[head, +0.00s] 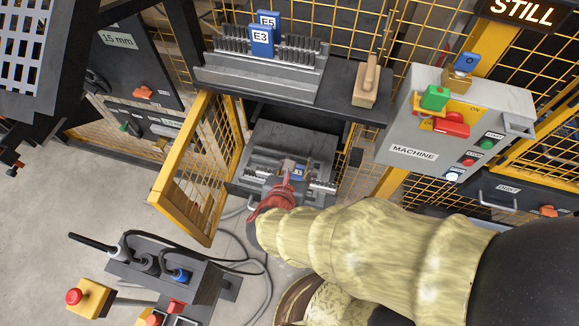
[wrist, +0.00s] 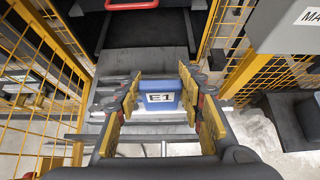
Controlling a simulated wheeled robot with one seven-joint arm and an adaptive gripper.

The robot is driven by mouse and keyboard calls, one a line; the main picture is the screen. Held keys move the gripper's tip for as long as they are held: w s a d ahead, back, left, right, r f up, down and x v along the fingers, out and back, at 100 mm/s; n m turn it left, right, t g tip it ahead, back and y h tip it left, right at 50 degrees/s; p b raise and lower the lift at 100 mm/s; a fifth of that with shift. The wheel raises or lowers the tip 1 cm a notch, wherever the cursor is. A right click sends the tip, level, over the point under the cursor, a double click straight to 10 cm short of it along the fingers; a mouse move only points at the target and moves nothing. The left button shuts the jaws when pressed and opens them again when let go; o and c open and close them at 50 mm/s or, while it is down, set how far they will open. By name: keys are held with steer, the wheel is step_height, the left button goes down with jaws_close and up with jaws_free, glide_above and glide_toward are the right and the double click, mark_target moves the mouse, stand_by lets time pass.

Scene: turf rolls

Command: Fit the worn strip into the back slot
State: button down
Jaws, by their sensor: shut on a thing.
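A blue strip marked E1 (wrist: 160,97) is between the yellow pads of my gripper (wrist: 161,90) in the wrist view. My gripper (head: 292,175) is shut on it, low inside the machine's opening, over a metal bed (head: 262,165). Whether the strip touches the bed is hidden. Which part is the back slot, and whether the strip is worn, I cannot tell.
The yellow mesh door (head: 192,170) stands open at the left. Above the opening, a slotted rack (head: 215,72) holds blue pieces E5 (head: 269,19) and E3 (head: 261,40). The MACHINE control box (head: 400,128) stands at the right; a sign reads STILL.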

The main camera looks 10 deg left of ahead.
steer(key=w+a+f+b, duration=0.3)
steer(key=w+f+b, duration=0.1)
steer(key=w+f, duration=0.2)
steer(key=w+a+f+b, duration=0.3)
steer(key=w+f+b, duration=0.2)
steer(key=w+f, duration=0.1)
steer(key=shift+w+f, duration=0.4)
steer(key=shift+f, duration=0.1)
steer(key=shift+f, duration=0.15)
steer(key=c, duration=1.2)
jaws_free()
steer(key=shift+o, duration=0.2)
